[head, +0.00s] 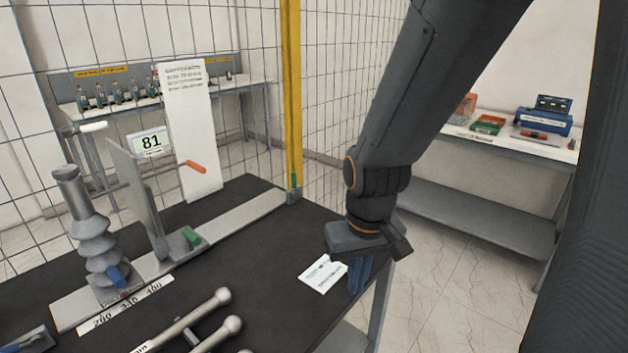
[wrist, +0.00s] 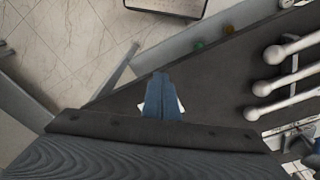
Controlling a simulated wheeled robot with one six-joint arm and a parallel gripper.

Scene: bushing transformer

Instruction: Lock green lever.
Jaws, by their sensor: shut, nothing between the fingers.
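The green lever (head: 191,237) is a small green handle low on the bench fixture, at the foot of an upright grey plate (head: 137,193) in the head view. In the wrist view a small green spot (wrist: 228,29) shows near the bench edge; I cannot tell if it is the lever. My gripper (head: 357,278) points down above the bench's near right corner, to the right of the lever and well apart from it. Its blue fingers are together and empty, as the wrist view (wrist: 161,82) also shows.
A white card (head: 322,274) lies beside my gripper. Ball-ended rods (head: 222,297) lie at the front. A grey ribbed bushing (head: 103,243) with a blue lever (head: 117,276) stands left. A yellow post (head: 291,95) rises at the back.

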